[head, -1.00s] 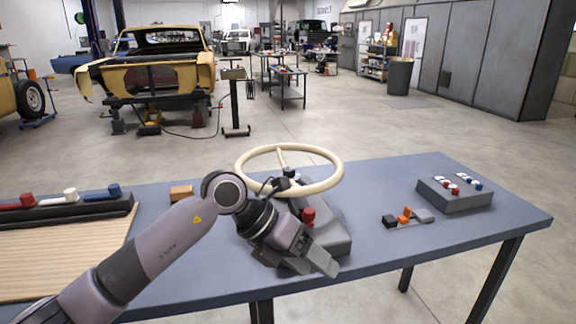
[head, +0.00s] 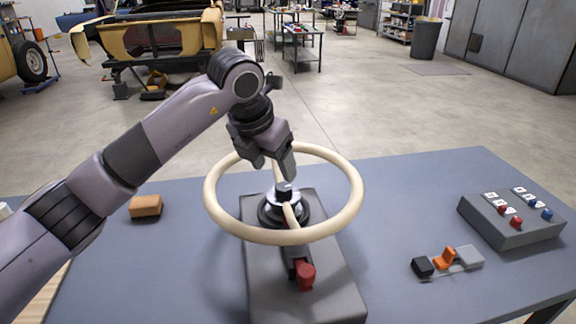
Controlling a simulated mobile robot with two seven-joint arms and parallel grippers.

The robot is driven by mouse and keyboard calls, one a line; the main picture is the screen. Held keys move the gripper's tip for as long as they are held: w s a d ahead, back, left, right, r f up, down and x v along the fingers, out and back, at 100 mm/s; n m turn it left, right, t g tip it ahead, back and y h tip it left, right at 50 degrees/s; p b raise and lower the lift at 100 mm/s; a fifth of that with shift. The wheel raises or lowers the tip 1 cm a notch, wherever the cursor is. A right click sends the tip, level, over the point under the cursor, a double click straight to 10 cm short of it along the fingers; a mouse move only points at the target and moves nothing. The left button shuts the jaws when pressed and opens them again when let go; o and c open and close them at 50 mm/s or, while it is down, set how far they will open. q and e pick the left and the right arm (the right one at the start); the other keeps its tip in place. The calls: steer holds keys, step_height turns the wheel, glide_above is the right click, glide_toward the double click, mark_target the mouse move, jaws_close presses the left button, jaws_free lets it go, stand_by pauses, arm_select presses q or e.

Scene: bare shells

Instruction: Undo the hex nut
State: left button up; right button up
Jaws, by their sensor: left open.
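The hex nut (head: 283,187) is a small dark piece on top of the light hub at the centre of the cream steering wheel (head: 354,193). The wheel sits on a grey stand (head: 265,287) on the blue-grey table. My left gripper (head: 282,172) is open, pointing down just above and behind the nut, inside the wheel's rim. I cannot tell whether a finger touches the nut. My right gripper is not in view.
A red knob (head: 305,275) sticks up on the stand. A tan block (head: 146,206) lies at left. At right are a small black, orange and grey item (head: 446,260) and a grey box with red and blue knobs (head: 513,225). The table between is clear.

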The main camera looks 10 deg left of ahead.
mark_target(283, 186)
arm_select(q)
steer(key=shift+w, duration=0.25)
steer(key=shift+w+f, duration=0.15)
steer(key=shift+f, duration=0.15)
steer(key=shift+p+x, duration=0.55)
steer(key=shift+x, duration=2.6)
steer(key=c, duration=1.1)
